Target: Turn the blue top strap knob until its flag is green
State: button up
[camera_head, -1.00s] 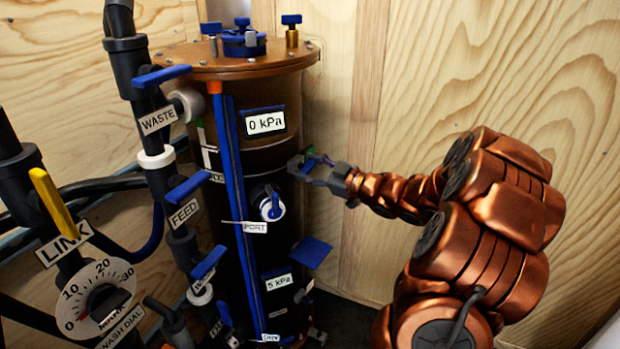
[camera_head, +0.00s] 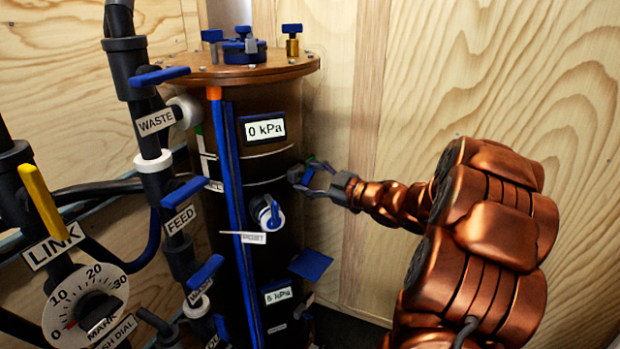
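The tall dark filter vessel (camera_head: 275,225) stands in the middle with a copper-brown lid. My gripper (camera_head: 306,177) reaches in from the right, at the vessel's upper right side below the 0 kPa display. Its fingertips are at a small blue and dark fitting (camera_head: 309,170) on that side, which looks like the top strap knob. The fingers cover most of the fitting. A small greenish patch shows there, but I cannot tell whether it is a flag. I cannot tell whether the fingers are closed on the knob or only around it.
Blue-handled valves and dark pipes, with the FEED handle (camera_head: 185,191), stand left of the vessel. A blue plate (camera_head: 310,265) juts out below my gripper. A yellow lever (camera_head: 43,203) and a dial (camera_head: 86,303) are at far left. Wooden walls stand behind.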

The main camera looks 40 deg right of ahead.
jog(key=shift+o, duration=1)
jog(key=v, duration=1.2)
